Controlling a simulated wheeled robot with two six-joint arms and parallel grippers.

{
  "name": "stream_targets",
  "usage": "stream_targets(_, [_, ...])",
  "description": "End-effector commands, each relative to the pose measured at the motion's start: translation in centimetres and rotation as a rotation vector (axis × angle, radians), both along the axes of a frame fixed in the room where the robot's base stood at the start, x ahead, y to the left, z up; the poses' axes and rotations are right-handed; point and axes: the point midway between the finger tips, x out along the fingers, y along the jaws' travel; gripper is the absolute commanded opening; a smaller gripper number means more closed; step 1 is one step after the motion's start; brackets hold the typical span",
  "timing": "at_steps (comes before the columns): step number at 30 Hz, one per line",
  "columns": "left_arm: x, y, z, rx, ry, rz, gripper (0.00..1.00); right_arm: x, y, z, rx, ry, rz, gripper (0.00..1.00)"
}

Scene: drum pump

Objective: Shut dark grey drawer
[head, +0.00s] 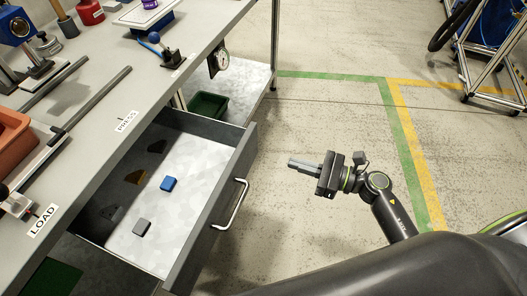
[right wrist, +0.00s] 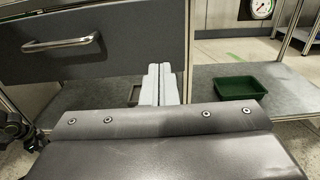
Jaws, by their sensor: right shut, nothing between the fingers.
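The dark grey drawer (head: 213,206) stands pulled out from under the workbench in the head view. Its metal bar handle (head: 233,204) is on the front panel. Inside lie a blue block (head: 168,184), a grey block (head: 141,227) and darker flat pieces near the back wall. My right gripper (head: 291,163) is shut and empty, to the right of the drawer front and apart from it. In the right wrist view the drawer front (right wrist: 110,45) with its handle (right wrist: 62,44) is at upper left, and the shut fingers (right wrist: 158,84) point toward its lower right edge. My left gripper is not in view.
A green tray (head: 207,107) sits on a lower shelf, below a gauge (head: 221,59). Open floor lies right of the drawer.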

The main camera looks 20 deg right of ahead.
Motion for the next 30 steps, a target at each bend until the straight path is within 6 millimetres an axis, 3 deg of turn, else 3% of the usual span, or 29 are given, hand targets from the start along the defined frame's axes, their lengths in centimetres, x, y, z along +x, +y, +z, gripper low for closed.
stream_targets(6, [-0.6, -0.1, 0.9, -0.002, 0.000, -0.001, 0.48, 2.8, 3.8, 0.4, 0.008, 0.001, -0.002, 0.00])
stream_targets(13, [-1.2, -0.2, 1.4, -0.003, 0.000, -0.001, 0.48, 4.9, 6.8, 0.2, 0.006, 0.003, -0.001, 0.00])
stream_targets(19, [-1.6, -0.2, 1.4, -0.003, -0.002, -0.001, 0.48, 5.7, 7.8, 0.0, 0.003, 0.003, -0.002, 0.00])
stream_targets(30, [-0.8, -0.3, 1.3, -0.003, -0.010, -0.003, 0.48, 5.7, 7.9, 0.0, 0.002, 0.003, -0.003, 0.00])
